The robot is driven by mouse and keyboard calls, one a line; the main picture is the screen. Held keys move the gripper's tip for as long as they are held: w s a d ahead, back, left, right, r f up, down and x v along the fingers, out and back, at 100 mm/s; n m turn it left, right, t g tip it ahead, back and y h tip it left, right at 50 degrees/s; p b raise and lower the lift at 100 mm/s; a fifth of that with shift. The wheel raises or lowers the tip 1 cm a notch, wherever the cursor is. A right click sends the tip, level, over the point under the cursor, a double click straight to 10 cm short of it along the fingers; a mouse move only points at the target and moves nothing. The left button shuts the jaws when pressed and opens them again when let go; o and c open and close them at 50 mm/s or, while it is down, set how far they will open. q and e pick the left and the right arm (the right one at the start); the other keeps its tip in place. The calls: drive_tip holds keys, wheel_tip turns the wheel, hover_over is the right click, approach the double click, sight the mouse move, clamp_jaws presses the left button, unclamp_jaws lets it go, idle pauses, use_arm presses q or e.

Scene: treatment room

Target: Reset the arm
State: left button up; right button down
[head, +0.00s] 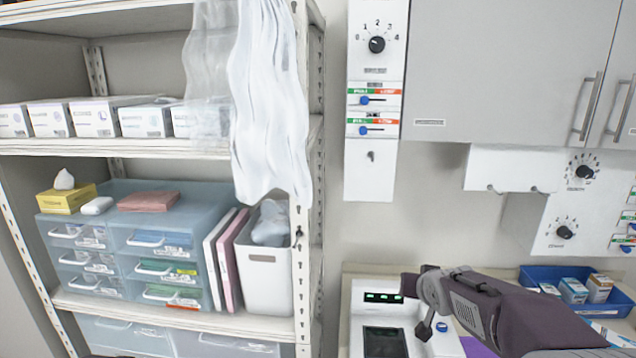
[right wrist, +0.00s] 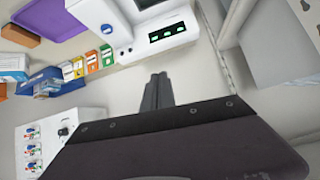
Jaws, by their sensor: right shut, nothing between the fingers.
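My right arm (head: 520,312) comes in from the lower right in the head view, in front of the counter and a white device (head: 372,292) with green display lights. My right gripper shows in the right wrist view (right wrist: 158,78) with its two dark fingers together. Nothing is between them. The device shows near the top of the right wrist view (right wrist: 125,28), apart from the fingertips in the picture. My left gripper is in neither view.
A shelf rack (head: 306,200) with drawers, boxes and a white bin (head: 265,285) stands left. A clear plastic sheet (head: 265,110) hangs from it. A blue tray (head: 612,302) with small boxes sits on the counter at right. Grey cabinets (head: 490,75) hang above.

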drive_tip(key=s+a+f+n+g, duration=0.1)
drive_tip(key=s+a+f+g, duration=0.2)
drive_tip(key=s+f, duration=0.6)
drive_tip(key=s+a+f+n+g+y, duration=0.1)
drive_tip(key=s+a+f+g, duration=0.2)
drive_tip(key=s+f, duration=0.7)
drive_tip(key=s+g, duration=0.2)
drive_tip(key=s, duration=0.5)
drive_tip(key=shift+f+g+y, duration=0.15)
drive_tip(key=shift+g+y, duration=0.15)
drive_tip(key=shift+g, duration=0.1)
